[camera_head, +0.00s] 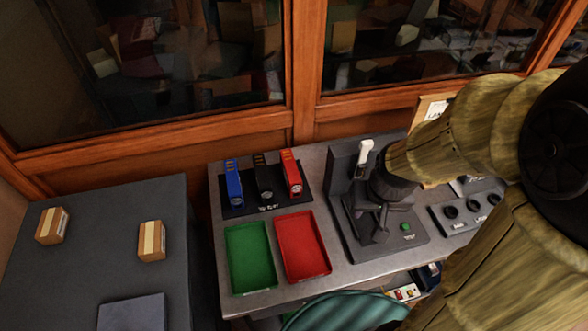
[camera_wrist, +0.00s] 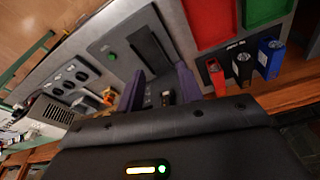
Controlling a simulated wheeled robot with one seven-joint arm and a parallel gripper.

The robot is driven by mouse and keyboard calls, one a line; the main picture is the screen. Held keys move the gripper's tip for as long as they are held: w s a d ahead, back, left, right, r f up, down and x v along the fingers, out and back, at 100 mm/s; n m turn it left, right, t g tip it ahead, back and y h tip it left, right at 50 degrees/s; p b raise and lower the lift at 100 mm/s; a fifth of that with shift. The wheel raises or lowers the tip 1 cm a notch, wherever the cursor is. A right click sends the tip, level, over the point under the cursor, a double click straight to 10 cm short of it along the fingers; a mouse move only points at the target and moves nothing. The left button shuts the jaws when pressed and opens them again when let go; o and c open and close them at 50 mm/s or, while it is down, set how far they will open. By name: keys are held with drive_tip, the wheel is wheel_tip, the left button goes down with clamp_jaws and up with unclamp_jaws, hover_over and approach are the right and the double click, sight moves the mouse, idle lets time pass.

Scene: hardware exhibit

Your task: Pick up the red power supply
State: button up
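The red power supply (camera_head: 291,174) stands in a black rack (camera_head: 246,205) on the metal bench, right of a black one (camera_head: 264,179) and a blue one (camera_head: 233,183). In the wrist view the red power supply (camera_wrist: 216,77) is right of my fingers, with the black (camera_wrist: 242,66) and blue (camera_wrist: 269,57) ones further right. My gripper (camera_head: 375,217) is over the dark fixture at the bench's middle, to the right of the red power supply and apart from it. In the wrist view my gripper (camera_wrist: 160,90) has its two fingers spread, with nothing held between them.
A green tray (camera_head: 250,257) and a red tray (camera_head: 302,246) lie in front of the rack. A fixture with a white-topped lever (camera_head: 364,158) and a panel with dark knobs (camera_head: 472,206) are to the right. Two small boxes sit on the left grey table (camera_head: 95,255). A wood-framed window stands behind.

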drive_tip(key=shift+o, duration=0.2)
drive_tip(key=shift+s+a, duration=0.1)
drive_tip(key=shift+s, duration=0.05)
drive_tip(key=o, duration=0.3)
drive_tip(key=shift+s, duration=0.2)
drive_tip(key=shift+o, duration=1.1)
drive_tip(key=shift+w+f, duration=0.1)
drive_tip(key=w+a+f+m+t+y+p, duration=0.2)
drive_tip(key=w+a+f+m+t, duration=0.3)
drive_tip(key=m, duration=1.1)
drive_tip(key=w+a+f+m+t+y+p, duration=0.1)
drive_tip(key=w+a+f+m+t+p, duration=0.2)
drive_tip(key=m, duration=1.3)
drive_tip(key=w+a+f+t, duration=0.2)
drive_tip(key=w+a+f, duration=0.1)
drive_tip(key=a+f, duration=0.1)
drive_tip(key=shift+w+a+f+m+y, duration=0.35)
drive_tip(key=shift+w+a+m+y, duration=0.05)
drive_tip(key=shift+a, duration=0.05)
